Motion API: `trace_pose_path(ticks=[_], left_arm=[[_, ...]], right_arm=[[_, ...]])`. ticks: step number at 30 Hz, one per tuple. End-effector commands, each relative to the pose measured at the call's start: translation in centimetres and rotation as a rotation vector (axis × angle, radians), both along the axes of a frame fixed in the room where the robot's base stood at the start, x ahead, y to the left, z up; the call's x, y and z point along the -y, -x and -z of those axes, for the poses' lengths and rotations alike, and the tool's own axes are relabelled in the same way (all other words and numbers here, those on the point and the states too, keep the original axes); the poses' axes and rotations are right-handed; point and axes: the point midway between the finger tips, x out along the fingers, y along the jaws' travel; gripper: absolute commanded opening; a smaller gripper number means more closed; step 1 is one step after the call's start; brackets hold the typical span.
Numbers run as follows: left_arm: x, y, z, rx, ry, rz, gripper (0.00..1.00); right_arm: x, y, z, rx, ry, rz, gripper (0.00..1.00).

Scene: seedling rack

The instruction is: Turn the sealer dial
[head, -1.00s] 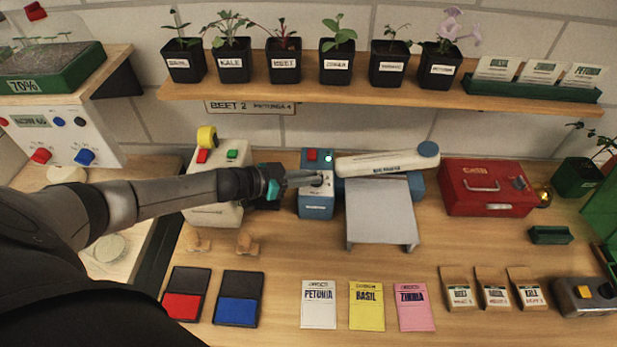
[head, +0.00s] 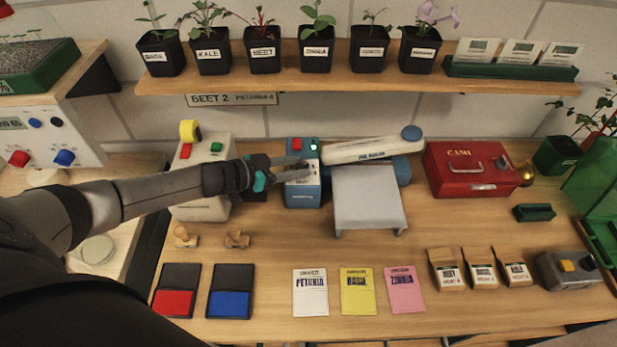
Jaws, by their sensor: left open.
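The sealer has a blue control box (head: 303,195) with a red button, a lit green lamp and a pale top panel, and a long white arm (head: 372,149) over a grey plate (head: 368,195). My left gripper (head: 308,171) reaches in from the left, over the box's top panel. Its two fingers are apart, pointing right, and nothing shows held between them. The sealer's dial is not clearly visible; the fingers cover part of the panel. I cannot tell whether the fingers touch it. My right gripper is not in view.
A cream machine (head: 202,200) with a yellow roll stands left of the sealer, behind my left forearm. A red cash box (head: 470,170) stands to the right. Ink pads, cards and seed packets line the front. A shelf (head: 350,83) of potted seedlings runs above.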

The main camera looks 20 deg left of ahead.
Motion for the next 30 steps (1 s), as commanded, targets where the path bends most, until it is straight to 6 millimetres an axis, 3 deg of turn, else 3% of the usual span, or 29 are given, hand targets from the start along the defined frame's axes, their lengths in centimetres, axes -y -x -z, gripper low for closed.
trace_pose_path(ticks=[15, 30], left_arm=[[0.8, 0.4, 0.0, -0.002, 0.007, -0.263, 0.44], [1.5, 0.4, 0.1, 0.000, 0.003, -0.633, 0.44]], right_arm=[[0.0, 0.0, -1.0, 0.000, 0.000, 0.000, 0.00], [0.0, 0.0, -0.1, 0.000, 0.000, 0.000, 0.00]])
